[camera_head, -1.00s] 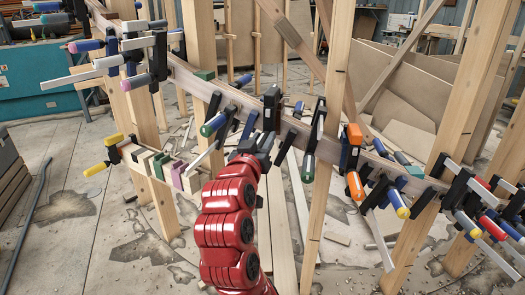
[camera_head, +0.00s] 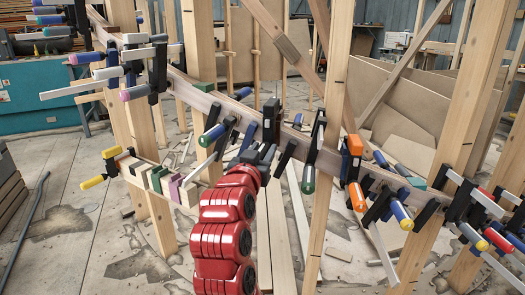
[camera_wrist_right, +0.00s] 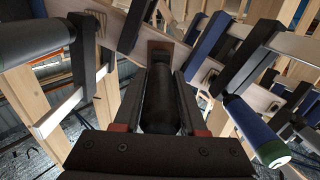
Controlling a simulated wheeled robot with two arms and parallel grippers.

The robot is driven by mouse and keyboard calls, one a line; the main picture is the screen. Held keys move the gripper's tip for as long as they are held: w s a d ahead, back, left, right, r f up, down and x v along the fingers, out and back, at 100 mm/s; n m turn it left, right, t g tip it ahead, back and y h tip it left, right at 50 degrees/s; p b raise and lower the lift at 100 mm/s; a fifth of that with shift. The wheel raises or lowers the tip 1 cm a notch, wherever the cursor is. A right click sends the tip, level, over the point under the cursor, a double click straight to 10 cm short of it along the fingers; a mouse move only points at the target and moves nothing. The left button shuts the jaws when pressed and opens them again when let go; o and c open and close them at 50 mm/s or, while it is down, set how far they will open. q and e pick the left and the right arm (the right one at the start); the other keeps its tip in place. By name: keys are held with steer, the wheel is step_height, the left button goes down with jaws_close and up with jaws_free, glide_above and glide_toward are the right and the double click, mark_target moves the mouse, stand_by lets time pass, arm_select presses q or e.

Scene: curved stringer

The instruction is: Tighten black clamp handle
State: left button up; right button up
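The black clamp handle (camera_wrist_right: 160,100) lies between the two fingers of my right gripper (camera_wrist_right: 163,92) in the right wrist view. The fingers flank it closely on both sides and look shut on it. In the head view my right gripper (camera_head: 262,155) is at the long curved wooden stringer (camera_head: 235,108), just below an upright black clamp part (camera_head: 271,118). There the handle is hidden by my gripper. My left gripper is not in view.
Wooden posts (camera_head: 332,130) stand around the stringer. Another dark clamp handle (camera_wrist_right: 35,45) is left of my gripper in the wrist view.

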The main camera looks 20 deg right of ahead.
steer(key=o, duration=0.3)
steer(key=p+v, duration=0.4)
steer(key=v, duration=1.3)
steer(key=shift+s+a, duration=0.15)
steer(key=shift+s, duration=0.05)
steer(key=shift+w, duration=0.1)
